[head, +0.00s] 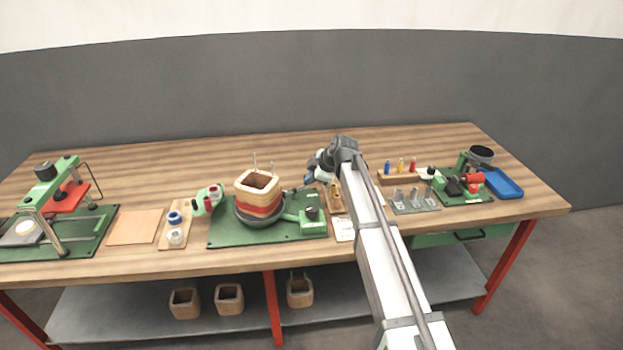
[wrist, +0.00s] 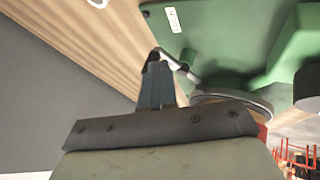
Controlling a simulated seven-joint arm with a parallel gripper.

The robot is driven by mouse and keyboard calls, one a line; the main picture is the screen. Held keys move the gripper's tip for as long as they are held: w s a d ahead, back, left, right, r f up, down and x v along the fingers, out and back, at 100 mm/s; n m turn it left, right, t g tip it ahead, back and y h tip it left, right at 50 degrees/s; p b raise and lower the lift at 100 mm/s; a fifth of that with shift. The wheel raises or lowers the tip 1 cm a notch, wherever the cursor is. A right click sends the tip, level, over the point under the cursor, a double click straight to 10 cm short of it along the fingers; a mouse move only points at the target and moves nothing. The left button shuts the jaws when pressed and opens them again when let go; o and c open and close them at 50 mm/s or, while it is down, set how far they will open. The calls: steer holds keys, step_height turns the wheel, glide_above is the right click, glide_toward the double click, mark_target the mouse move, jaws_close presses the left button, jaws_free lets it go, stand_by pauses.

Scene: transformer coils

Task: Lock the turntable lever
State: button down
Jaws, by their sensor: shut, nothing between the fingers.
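The turntable (head: 262,222) is a dark round disc on a green base plate (head: 228,234), with a squared wooden coil former wound in red and dark bands (head: 258,196) on it. In the wrist view the disc's edge (wrist: 235,100) shows beside a green housing. In the head view my gripper (head: 302,188) is right of the coil, low over the plate.
A green block (head: 312,215) stands on the plate's right side. A wooden holder (head: 334,197) and a white card (head: 343,228) lie to the right. A green tape-like tool (head: 207,200) stands to the left. The bare wood behind the coil is free.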

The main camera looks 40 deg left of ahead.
steer(key=s+d, duration=0.2)
steer(key=d, duration=0.1)
steer(key=shift+s+d, duration=0.15)
steer(key=shift+s, duration=0.2)
steer(key=v, duration=1)
steer(key=shift+w, duration=0.35)
